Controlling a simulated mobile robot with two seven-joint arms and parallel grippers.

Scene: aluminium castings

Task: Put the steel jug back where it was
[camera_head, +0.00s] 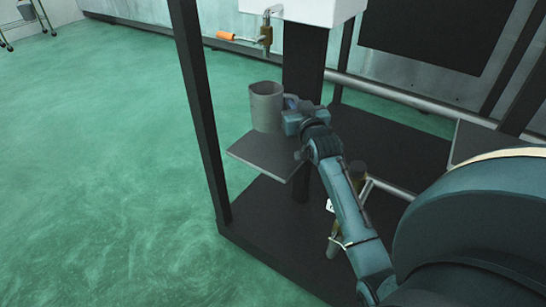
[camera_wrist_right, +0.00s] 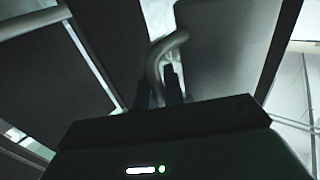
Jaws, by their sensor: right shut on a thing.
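The steel jug (camera_head: 265,108) is a grey, upright cylinder at the back edge of a small dark plate (camera_head: 262,160). I cannot tell whether its base touches the plate or hangs just above it. My right gripper (camera_head: 290,104) is at the jug's right side, shut on its handle. In the right wrist view, the curved handle (camera_wrist_right: 163,55) runs down between the dark fingers (camera_wrist_right: 160,92), and the jug's grey wall (camera_wrist_right: 222,50) fills the area beside it. My left gripper is not in view.
A dark frame post (camera_head: 197,100) stands left of the plate. A thick central post (camera_head: 303,65) rises behind the jug. Green floor (camera_head: 100,180) is open at left.

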